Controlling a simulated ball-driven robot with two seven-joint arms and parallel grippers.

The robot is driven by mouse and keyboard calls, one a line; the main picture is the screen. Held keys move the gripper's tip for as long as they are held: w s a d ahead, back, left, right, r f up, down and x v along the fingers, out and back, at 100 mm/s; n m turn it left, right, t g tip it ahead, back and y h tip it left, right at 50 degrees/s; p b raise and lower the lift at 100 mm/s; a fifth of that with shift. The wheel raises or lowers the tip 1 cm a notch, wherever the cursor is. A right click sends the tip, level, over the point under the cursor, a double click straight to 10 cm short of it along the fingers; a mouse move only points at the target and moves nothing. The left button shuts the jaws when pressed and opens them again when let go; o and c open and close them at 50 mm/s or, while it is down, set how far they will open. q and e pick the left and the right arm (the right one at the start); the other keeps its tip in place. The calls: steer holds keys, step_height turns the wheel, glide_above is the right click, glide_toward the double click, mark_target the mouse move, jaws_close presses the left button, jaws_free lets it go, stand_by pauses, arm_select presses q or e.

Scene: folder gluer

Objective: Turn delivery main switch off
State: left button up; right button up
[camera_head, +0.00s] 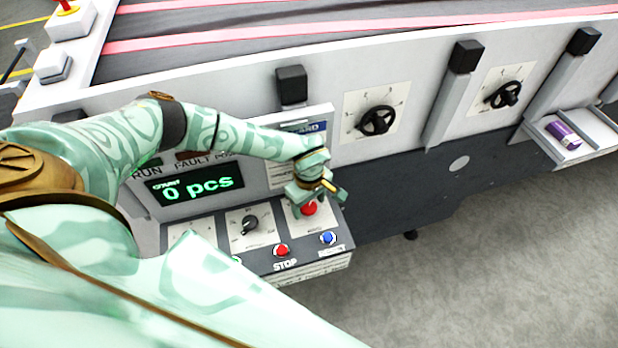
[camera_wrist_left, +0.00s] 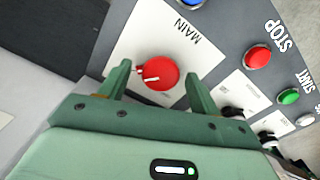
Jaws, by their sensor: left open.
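The main switch is a round red knob (camera_wrist_left: 158,74) with a white mark, on a pale plate labelled MAIN. In the left wrist view it lies between the two open fingers of my left gripper (camera_wrist_left: 160,85), and I see no clear contact. In the head view my left gripper (camera_head: 318,188) is over the right part of the sloped control panel (camera_head: 345,241), and the red knob (camera_head: 309,208) shows just below it, partly covered. My right gripper is not in view.
A red STOP button (camera_head: 282,250) and a blue button (camera_head: 328,238) sit close to the knob. A black rotary selector (camera_head: 250,223) is to the left, under the display (camera_head: 195,187) reading 0 pcs. Black handwheels (camera_head: 377,121) are on the machine side. Open floor lies at right.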

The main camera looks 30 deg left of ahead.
arm_select(q)
steer(key=shift+a, duration=0.1)
steer(key=c, duration=0.9)
steer(key=shift+c, duration=0.3)
steer(key=shift+n, duration=0.3)
steer(key=n+p, duration=0.1)
steer(key=n, duration=0.3)
steer(key=shift+r, duration=0.1)
steer(key=n+p, duration=0.1)
steer(key=n, duration=0.4)
steer(key=shift+p, duration=0.4)
steer(key=n+p, duration=0.1)
steer(key=n, duration=0.4)
steer(key=shift+p, duration=0.35)
steer(key=shift+n+p, duration=0.5)
steer(key=shift+n, duration=1.1)
steer(key=shift+w, duration=0.1)
